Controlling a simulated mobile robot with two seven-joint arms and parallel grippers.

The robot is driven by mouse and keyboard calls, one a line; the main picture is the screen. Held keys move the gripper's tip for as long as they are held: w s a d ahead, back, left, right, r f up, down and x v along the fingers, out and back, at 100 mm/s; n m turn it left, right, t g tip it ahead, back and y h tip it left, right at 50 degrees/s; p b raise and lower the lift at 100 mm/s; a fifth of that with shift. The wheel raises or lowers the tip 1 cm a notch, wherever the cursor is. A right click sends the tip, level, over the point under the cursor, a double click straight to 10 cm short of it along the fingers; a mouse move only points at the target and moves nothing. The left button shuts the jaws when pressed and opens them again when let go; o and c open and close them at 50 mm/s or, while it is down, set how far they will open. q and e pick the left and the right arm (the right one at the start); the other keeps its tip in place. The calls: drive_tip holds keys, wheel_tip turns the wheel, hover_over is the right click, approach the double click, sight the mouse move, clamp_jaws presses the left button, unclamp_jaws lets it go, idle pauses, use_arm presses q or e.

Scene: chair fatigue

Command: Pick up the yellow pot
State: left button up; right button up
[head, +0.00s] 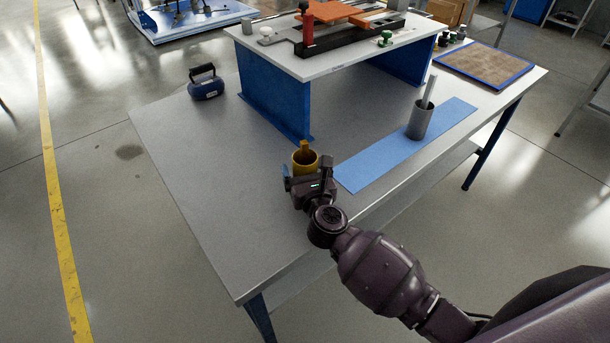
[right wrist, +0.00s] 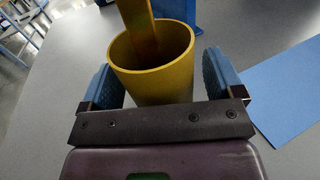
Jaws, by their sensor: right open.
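The yellow pot (head: 304,164) stands upright on the grey table, with a flat yellow piece rising from it at the far side. In the right wrist view the yellow pot (right wrist: 152,75) sits between the two blue fingers of my right gripper (right wrist: 165,75). The fingers stand on either side of the pot, with a small gap showing at the right finger. My right gripper (head: 306,180) is open and partly hides the pot's lower part in the head view. My left gripper is not in view.
A blue mat (head: 375,160) lies right of the pot, with a grey cup (head: 419,121) holding a light rod. A raised white shelf (head: 330,58) on blue supports (head: 275,97) stands behind. A blue weight (head: 206,86) sits at the back left. The table's left front is clear.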

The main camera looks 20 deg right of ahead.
drive_tip(key=c, duration=1.1)
